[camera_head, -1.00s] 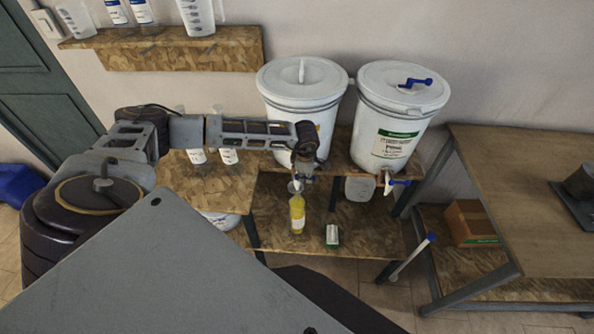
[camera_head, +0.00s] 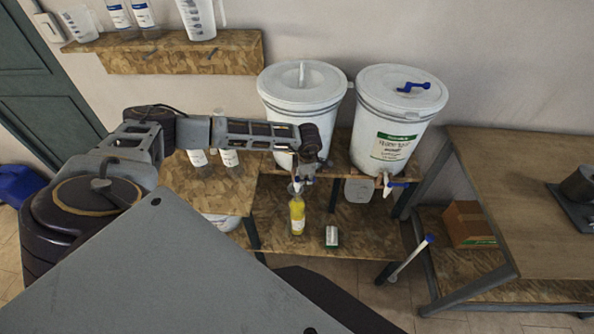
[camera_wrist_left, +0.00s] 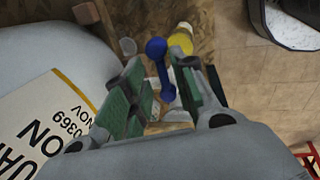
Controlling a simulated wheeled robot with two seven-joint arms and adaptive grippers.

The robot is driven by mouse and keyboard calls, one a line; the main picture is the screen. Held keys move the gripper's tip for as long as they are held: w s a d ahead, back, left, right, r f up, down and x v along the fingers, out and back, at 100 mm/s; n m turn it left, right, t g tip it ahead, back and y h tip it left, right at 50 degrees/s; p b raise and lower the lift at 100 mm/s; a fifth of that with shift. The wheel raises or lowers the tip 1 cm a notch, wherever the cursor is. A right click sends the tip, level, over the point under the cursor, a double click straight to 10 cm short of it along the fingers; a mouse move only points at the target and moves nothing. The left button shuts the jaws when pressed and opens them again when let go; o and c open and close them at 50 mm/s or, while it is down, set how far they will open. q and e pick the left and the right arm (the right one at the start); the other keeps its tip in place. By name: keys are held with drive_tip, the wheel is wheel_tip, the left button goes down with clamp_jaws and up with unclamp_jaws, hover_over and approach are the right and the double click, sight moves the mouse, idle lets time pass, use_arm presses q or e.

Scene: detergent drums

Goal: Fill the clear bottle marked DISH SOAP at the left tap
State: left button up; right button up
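A clear bottle (camera_head: 297,215) with yellow liquid stands on the lower shelf under the left drum (camera_head: 300,103); its label is too small to read. The bottle also shows in the left wrist view (camera_wrist_left: 182,40), past the fingers. My left gripper (camera_head: 307,178) is at the left drum's tap, above the bottle. In the left wrist view, its fingers (camera_wrist_left: 160,70) are apart, with the blue tap lever (camera_wrist_left: 157,52) between and beyond them; I cannot tell whether they touch it. The bottle's mouth is partly hidden from the head view. My right gripper is not in view.
A right drum (camera_head: 397,115) with its own blue-handled tap (camera_head: 388,184) stands beside the left one. Bottles (camera_head: 198,160) stand on the bench to the left. A wooden table (camera_head: 530,190) is at the right.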

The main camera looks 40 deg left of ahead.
use_arm(q)
drive_tip(key=o, duration=0.3)
drive_tip(key=shift+w, duration=0.15)
drive_tip(key=shift+f, duration=0.1)
drive_tip(key=shift+a, duration=0.1)
idle(0.4)
drive_tip(key=o, duration=0.4)
drive_tip(key=shift+p+v, duration=0.35)
drive_tip(key=shift+v, duration=0.65)
drive_tip(key=shift+w+p+v, duration=0.2)
drive_tip(key=shift+p+v, duration=0.35)
drive_tip(key=shift+v, duration=0.7)
